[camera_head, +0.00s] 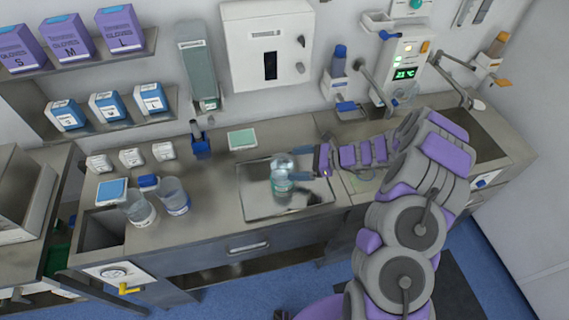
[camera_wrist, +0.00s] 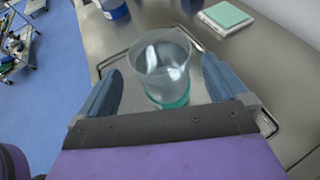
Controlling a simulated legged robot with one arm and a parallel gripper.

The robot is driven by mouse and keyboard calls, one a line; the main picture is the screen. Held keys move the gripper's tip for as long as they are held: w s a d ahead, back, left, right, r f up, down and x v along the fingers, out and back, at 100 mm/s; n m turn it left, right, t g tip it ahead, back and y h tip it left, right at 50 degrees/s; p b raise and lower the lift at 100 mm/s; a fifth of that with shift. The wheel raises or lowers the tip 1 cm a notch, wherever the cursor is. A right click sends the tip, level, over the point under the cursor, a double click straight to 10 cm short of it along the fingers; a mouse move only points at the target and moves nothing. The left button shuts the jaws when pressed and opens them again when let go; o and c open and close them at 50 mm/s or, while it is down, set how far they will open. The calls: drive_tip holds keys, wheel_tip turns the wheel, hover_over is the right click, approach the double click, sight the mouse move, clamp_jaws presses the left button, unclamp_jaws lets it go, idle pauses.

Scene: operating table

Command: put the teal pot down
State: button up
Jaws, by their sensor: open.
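The teal pot (camera_head: 281,178) is a clear vessel with a teal band near its base. It stands upright on a metal tray (camera_head: 254,205) on the counter. In the wrist view the pot (camera_wrist: 163,62) is between the two blue fingers of my gripper (camera_wrist: 168,88), with a visible gap on each side. My gripper (camera_head: 302,178) is open and reaches the pot from the right in the head view. The contact of the pot's base with the tray is partly hard to see.
Two clear beakers (camera_head: 173,196) stand on the counter to the left. A teal-topped box (camera_head: 242,139) lies behind the tray, and a dark blue holder (camera_head: 201,145) stands near it. Dispensers line the wall.

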drive_tip(key=w+v, duration=0.1)
drive_tip(key=v, duration=0.5)
drive_tip(key=s+a+r+n+g+h, duration=0.25)
drive_tip(key=s+r+n, duration=0.25)
drive_tip(key=s+r, duration=0.25)
drive_tip(key=s+a+r+n+g+h, duration=0.2)
drive_tip(key=s+a+r+n, duration=0.2)
drive_tip(key=s+r+n, duration=0.4)
drive_tip(key=s+d+r+n+h, duration=0.1)
drive_tip(key=s+d+n+h, duration=0.1)
drive_tip(key=s, duration=0.6)
drive_tip(key=s+d+r+n+h, duration=0.2)
drive_tip(key=s+d+h, duration=0.2)
drive_tip(key=s+d, duration=0.2)
drive_tip(key=s+d+r+n+t+h, duration=0.1)
drive_tip(key=s+d+n+h, duration=0.1)
drive_tip(key=s, duration=0.8)
drive_tip(key=d+h, duration=0.1)
drive_tip(key=d, duration=0.1)
drive_tip(key=shift+s+d+r, duration=0.2)
drive_tip(key=shift+s+d, duration=0.05)
drive_tip(key=shift+d, duration=0.1)
wheel_tip(320, 180, down, 7)
drive_tip(key=b, duration=0.6)
drive_tip(key=shift+a+r, duration=0.15)
drive_tip(key=shift+a, duration=0.1)
